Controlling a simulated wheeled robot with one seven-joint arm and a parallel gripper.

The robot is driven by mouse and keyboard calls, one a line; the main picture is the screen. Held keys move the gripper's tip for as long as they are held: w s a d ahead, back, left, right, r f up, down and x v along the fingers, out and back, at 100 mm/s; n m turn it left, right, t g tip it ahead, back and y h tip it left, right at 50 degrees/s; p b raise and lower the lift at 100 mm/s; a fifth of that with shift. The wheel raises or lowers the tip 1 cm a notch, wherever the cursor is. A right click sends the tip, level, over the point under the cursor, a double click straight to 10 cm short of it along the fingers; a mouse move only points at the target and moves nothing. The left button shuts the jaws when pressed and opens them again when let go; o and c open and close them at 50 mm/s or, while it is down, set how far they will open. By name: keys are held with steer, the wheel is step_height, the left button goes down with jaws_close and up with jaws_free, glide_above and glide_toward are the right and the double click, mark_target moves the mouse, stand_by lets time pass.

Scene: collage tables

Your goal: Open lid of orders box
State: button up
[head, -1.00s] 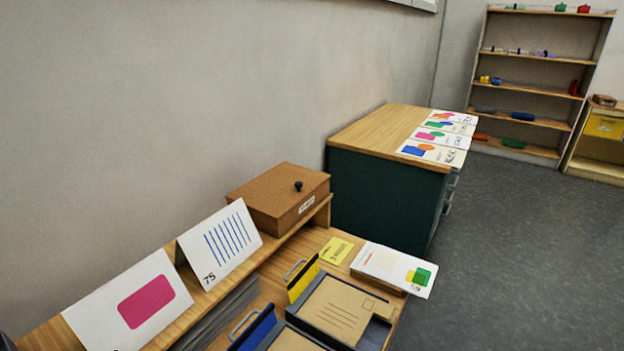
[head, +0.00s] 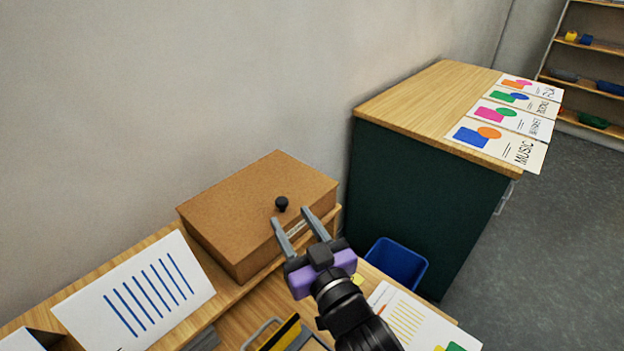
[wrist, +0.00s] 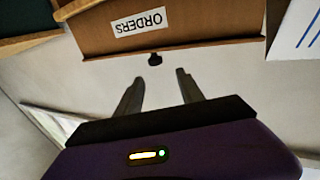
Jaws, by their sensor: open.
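The orders box (head: 245,212) is a brown box with a flat lid, on the raised shelf against the wall. Its lid lies shut, with a small black knob (head: 281,203) on top. In the wrist view the box front (wrist: 190,22) carries a white "ORDERS" label (wrist: 138,22), upside down, and the knob (wrist: 155,59) shows beyond the fingertips. My gripper (head: 290,220) is open and empty in front of the box, its two grey fingers pointing toward the knob. In the head view the fingers partly cover the label. In the wrist view the knob lies between the finger lines, apart from them.
A white striped card (head: 133,290) stands left of the box on the shelf. A dark green cabinet (head: 425,195) with a wooden top and several printed cards stands to the right. A blue bin (head: 397,262) is beside it. Papers and a yellow-edged holder (head: 280,333) lie on the lower desk.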

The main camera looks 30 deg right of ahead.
mark_target(283, 202)
steer(key=shift+m, duration=0.3)
steer(key=w, duration=0.2)
steer(key=w+p, duration=0.1)
steer(key=w, duration=0.1)
steer(key=w+d, duration=0.1)
steer(key=w, duration=0.1)
steer(key=shift+w+f+p, duration=0.1)
steer(key=shift+f+p, duration=0.2)
steer(key=shift+p, duration=0.05)
steer(key=shift+w+f, duration=0.1)
steer(key=shift+w, duration=0.7)
steer(key=shift+c, duration=0.3)
jaws_close()
